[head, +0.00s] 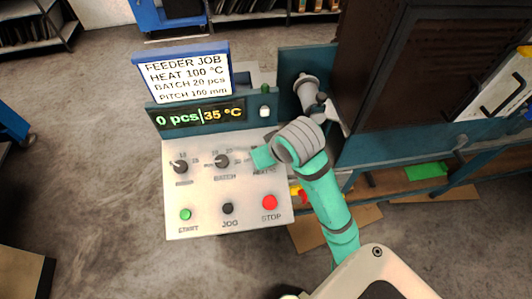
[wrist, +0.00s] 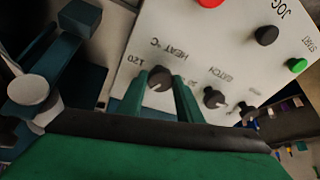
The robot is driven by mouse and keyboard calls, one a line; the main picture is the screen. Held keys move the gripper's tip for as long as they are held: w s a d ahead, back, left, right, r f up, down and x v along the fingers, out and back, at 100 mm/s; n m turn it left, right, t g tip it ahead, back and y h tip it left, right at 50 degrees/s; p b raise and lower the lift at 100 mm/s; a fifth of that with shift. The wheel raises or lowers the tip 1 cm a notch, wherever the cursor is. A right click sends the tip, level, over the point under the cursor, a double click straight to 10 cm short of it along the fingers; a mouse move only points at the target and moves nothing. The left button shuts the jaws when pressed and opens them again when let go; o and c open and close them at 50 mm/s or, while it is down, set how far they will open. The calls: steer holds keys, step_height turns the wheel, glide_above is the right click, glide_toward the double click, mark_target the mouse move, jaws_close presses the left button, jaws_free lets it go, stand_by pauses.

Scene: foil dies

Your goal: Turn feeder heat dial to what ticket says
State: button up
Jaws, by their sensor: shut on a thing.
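The ticket (head: 186,76) above the panel reads FEEDER JOB, HEAT 100 °C, BATCH 20 pcs, PITCH 100 mm. The display (head: 201,116) below it reads 0 pcs and 35 °C. In the wrist view the heat dial (wrist: 159,79) is a dark round knob beside the label HEAT °C, with 120 printed near it. My gripper (wrist: 163,88) has its green fingers on either side of this knob and is shut on it. In the head view my gripper (head: 263,157) covers the heat dial. The knob's pointer and most scale marks are hidden or too small to read.
The batch dial (head: 221,161) and another dial (head: 180,167) sit left of my gripper. A green START button (head: 185,214), a black JOG button (head: 228,208) and a red STOP button (head: 269,202) line the panel's front. A dark cabinet (head: 415,75) stands at right.

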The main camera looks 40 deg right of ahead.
steer(key=shift+w+a+m, duration=0.1)
steer(key=shift+m, duration=0.3)
steer(key=o, duration=1)
steer(key=shift+r, duration=0.1)
steer(key=shift+v, duration=5.35)
steer(key=shift+a, duration=0.1)
